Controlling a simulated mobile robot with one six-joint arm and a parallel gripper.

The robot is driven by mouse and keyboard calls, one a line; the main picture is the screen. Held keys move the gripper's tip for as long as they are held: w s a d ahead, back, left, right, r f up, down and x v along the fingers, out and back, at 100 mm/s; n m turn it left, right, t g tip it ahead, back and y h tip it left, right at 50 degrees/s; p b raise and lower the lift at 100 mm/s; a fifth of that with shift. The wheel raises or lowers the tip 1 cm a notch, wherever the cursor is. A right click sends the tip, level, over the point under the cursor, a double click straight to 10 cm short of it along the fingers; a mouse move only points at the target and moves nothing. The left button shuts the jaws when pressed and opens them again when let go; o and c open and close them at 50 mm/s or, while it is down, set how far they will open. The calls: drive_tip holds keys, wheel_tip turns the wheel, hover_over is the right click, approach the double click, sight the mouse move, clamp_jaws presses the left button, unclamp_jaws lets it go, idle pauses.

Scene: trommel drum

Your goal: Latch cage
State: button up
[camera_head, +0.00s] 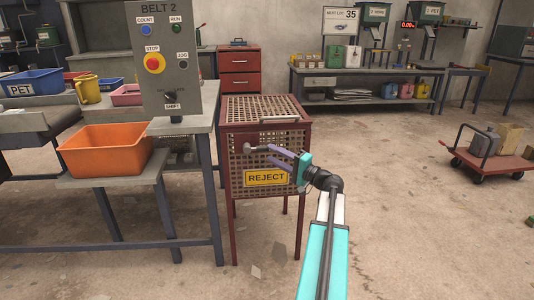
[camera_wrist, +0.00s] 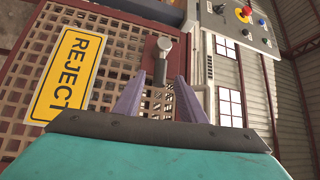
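The reject cage (camera_head: 236,183) is a red-framed box of tan mesh on legs, with a yellow REJECT sign (camera_head: 267,178) on its front. Its lid (camera_head: 260,107) lies flat on top, with a pale handle at the front edge. A grey latch lever with a round knob (camera_head: 249,149) sticks out from the front's upper left; in the wrist view the latch (camera_wrist: 162,55) is on a red plate. My gripper (camera_head: 274,158) is in front of the cage, its purple fingers open. In the wrist view the fingers (camera_wrist: 159,84) stand either side of the latch lever; contact cannot be told.
A control box (camera_head: 173,55) marked BELT 2 and an orange bin (camera_head: 101,150) on a low shelf are at left, close to the cage. A red drawer cabinet (camera_head: 239,69) stands behind. A red cart (camera_head: 490,158) is at far right. The floor right of the cage is clear.

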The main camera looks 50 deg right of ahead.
sight(265, 150)
drive_tip(key=shift+w+a+r+b, duration=0.15)
drive_tip(key=shift+w+b, duration=0.05)
drive_tip(key=shift+w, duration=0.9)
drive_tip(key=shift+w+a+r+b, duration=0.1)
drive_tip(key=shift+w+r+b, duration=0.05)
drive_tip(key=shift+w, duration=0.9)
drive_tip(key=shift+c, duration=0.2)
clamp_jaws()
drive_tip(key=shift+d, duration=0.15)
drive_tip(key=shift+r, duration=0.1)
